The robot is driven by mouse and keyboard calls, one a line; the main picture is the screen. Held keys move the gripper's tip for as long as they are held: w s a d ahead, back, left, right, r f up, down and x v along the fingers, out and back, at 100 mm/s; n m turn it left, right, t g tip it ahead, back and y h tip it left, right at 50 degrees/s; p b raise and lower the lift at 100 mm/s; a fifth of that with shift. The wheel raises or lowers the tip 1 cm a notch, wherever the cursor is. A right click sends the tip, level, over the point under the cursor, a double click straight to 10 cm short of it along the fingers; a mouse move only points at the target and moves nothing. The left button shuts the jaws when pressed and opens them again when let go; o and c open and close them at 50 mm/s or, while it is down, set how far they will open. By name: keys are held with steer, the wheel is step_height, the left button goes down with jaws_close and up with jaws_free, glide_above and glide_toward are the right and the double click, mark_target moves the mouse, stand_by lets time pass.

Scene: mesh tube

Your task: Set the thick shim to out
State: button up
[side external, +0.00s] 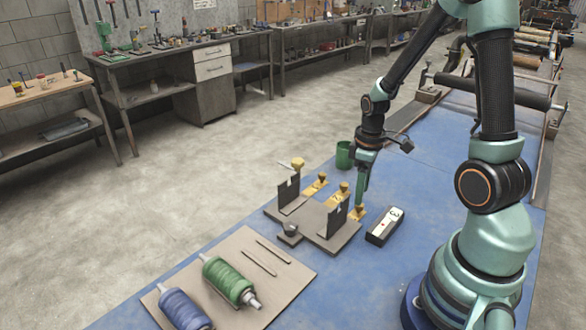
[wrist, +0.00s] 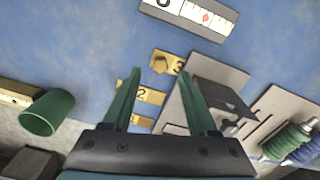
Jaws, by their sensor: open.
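Several brass shims with knobs stand in a row beside a grey fixture. The nearest shim (side external: 357,213) appears marked 3 in the wrist view (wrist: 165,63). The middle shim (side external: 340,191) appears marked 2 there (wrist: 142,92). A far shim (side external: 316,184) is beyond it. I cannot tell thickness from these views. My gripper (side external: 360,203) points down at the nearest shim, open and empty. In the wrist view its green fingertips (wrist: 161,67) lie either side of the 3 shim's image; the height gap is unclear. The grey fixture (side external: 310,224) has two upright dark plates.
A white-faced gauge box (side external: 385,226) lies right of the fixture. A green cup (side external: 344,155) stands behind. Green (side external: 228,282) and blue (side external: 184,309) spools lie on a beige board (side external: 295,273) in front. Blue bench surface is clear behind the gauge box.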

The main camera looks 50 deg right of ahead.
mark_target(359, 208)
steer(key=shift+f, duration=1.75)
jaws_close()
